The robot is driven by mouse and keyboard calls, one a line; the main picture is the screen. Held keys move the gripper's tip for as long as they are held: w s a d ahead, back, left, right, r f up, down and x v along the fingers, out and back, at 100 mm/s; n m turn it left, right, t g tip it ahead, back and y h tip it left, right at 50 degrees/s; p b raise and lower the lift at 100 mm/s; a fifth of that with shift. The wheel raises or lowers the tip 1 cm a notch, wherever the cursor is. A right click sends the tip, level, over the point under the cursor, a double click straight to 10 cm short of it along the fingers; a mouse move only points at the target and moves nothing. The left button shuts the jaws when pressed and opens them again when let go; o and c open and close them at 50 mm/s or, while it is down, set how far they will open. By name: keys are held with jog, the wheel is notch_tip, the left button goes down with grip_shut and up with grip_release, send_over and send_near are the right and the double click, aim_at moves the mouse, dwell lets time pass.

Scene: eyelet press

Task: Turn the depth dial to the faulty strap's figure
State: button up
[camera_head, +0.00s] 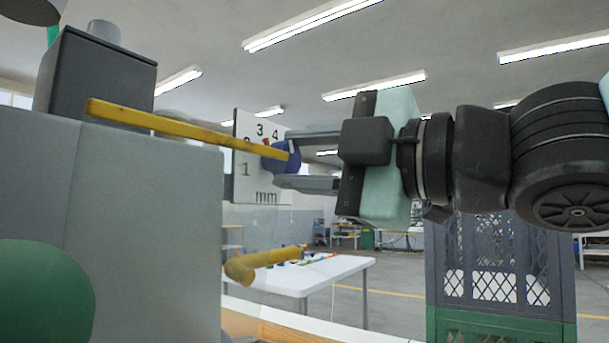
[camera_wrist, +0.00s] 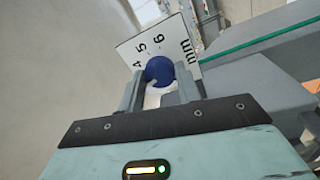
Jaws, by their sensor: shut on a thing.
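The depth dial is a blue round knob (camera_head: 284,157) in front of a white scale plate (camera_head: 246,187) on the side of the grey press (camera_head: 150,200). The plate reads 1, 3, 4 and "mm" in the head view; a figure between 1 and 3 is partly hidden. A small orange-red mark shows near the knob, below the 3. In the wrist view the plate (camera_wrist: 184,35) shows 4, 5 and 6. My gripper (camera_head: 288,160) is shut on the blue knob (camera_wrist: 159,70), one finger on each side. I cannot make out any strap.
A yellow bar (camera_head: 170,126) crosses in front of the press and plate, close to the knob. A yellow handle (camera_head: 262,262) sticks out lower down. A green rounded object (camera_head: 42,300) is at lower left. Dark crates (camera_head: 497,265) stand behind my arm; a white table (camera_head: 310,277) is farther back.

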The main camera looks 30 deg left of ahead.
jog(key=shift+n, duration=0.5)
jog(key=o, duration=1)
jog(key=shift+c, duration=0.2)
jog(key=shift+d, duration=0.1)
jog(key=s+d+f+p, duration=0.1)
jog(key=d+p, duration=0.8)
jog(key=d, duration=0.8)
jog(key=shift+s+f, duration=0.2)
jog(key=shift+f, duration=0.1)
